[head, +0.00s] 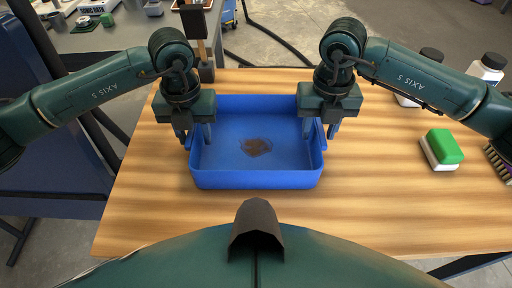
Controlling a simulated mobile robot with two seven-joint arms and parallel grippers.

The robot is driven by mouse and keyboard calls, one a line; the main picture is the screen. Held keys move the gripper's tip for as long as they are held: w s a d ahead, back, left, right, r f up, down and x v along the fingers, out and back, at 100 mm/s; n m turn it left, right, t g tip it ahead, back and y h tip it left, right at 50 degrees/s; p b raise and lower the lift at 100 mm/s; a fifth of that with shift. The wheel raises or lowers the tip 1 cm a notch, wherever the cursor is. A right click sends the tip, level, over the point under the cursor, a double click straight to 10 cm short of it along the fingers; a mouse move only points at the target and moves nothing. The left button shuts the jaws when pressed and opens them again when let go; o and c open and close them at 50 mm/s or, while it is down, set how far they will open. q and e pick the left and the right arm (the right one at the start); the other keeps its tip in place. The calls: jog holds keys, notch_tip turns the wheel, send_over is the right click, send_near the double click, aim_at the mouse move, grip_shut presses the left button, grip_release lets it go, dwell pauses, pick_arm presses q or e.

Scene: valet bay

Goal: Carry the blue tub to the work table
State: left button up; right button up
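The blue tub (256,180) sits on a light wooden tabletop (390,215) in front of me. It holds no objects, and its floor has a brown stain (256,147). My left gripper (194,135) is at the tub's left side, fingers pointing down and apart, one inside the wall and one outside. My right gripper (320,132) is at the right side in the same pose. Both look open around the side rims. The finger tips are partly hidden, so contact with the tub is unclear. Nothing shown marks which surface is the work table.
A green and white block (441,149), a brush (498,160) and white bottles (487,70) with dark caps stand at the right. A wooden-handled tool (194,30) stands behind the tub. A grey table (110,35) with small items is at the back left.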

jog(key=shift+r, duration=0.1)
pick_arm(q)
notch_tip(320, 180, up, 12)
pick_arm(e)
notch_tip(320, 180, up, 12)
dwell(0.7)
pick_arm(q)
jog(key=shift+r, duration=0.1)
